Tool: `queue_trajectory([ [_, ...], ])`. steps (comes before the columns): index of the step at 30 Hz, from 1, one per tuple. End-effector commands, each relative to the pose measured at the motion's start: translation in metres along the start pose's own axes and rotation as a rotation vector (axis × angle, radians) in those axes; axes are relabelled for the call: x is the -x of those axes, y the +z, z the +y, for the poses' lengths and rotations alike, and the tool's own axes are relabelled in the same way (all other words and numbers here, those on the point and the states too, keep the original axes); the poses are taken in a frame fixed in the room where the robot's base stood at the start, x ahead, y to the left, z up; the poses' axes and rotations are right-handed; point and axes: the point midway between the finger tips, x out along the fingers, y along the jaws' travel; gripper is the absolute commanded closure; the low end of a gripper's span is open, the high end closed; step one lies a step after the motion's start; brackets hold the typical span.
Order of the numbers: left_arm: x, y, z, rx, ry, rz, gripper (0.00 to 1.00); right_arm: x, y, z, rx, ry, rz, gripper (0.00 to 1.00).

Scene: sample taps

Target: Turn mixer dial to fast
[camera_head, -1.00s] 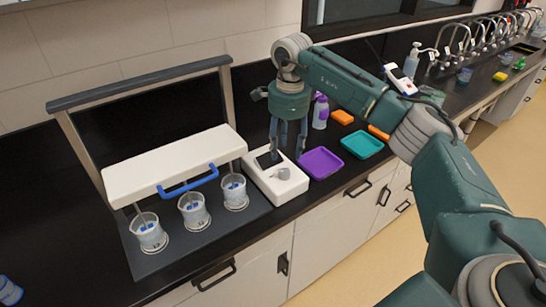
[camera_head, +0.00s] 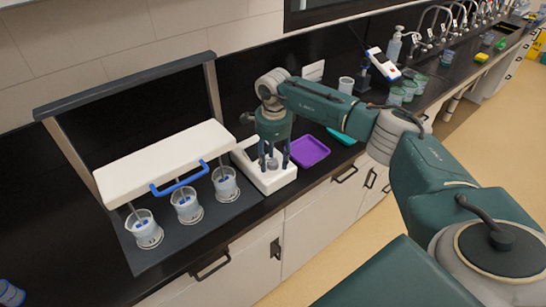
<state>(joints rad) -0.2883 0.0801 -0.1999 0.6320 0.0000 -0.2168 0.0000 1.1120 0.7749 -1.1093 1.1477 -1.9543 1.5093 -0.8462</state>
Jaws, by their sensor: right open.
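The mixer is a white bar (camera_head: 165,165) with a blue handle (camera_head: 180,180) over three clear beakers. Its white control box (camera_head: 258,178) stands just to the right and carries a grey dial (camera_head: 272,164). My right gripper (camera_head: 274,164) points straight down over the box. Its fingers are apart, around the dial and low near the box top; whether they touch the dial I cannot tell. The arm and fingers hide part of the box, and I cannot read the dial's setting. My left gripper is not in view.
A purple tray (camera_head: 308,152) lies right of the box, with a teal tray (camera_head: 346,152) partly behind my right arm. The beakers (camera_head: 186,207) stand on a dark base close to the left. The counter's front edge runs just before the box.

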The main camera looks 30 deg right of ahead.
Motion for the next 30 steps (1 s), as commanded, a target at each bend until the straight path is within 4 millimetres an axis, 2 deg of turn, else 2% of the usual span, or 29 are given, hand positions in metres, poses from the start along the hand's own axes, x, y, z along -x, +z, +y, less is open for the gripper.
queue_trajectory([
  [7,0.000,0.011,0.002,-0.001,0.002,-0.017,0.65,-0.001,0.000,0.000,0.000,0.000,0.000,0.55],
  [12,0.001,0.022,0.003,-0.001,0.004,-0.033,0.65,-0.001,0.000,0.000,0.000,0.000,0.000,0.89],
  [14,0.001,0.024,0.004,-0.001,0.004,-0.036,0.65,-0.001,0.000,0.000,0.000,0.000,0.000,0.98],
  [23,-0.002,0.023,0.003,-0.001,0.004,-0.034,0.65,-0.001,0.000,0.000,-0.026,0.000,0.001,0.98],
  [30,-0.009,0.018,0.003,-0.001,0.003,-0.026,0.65,-0.002,0.000,-0.001,-0.146,-0.001,0.008,0.98],
])
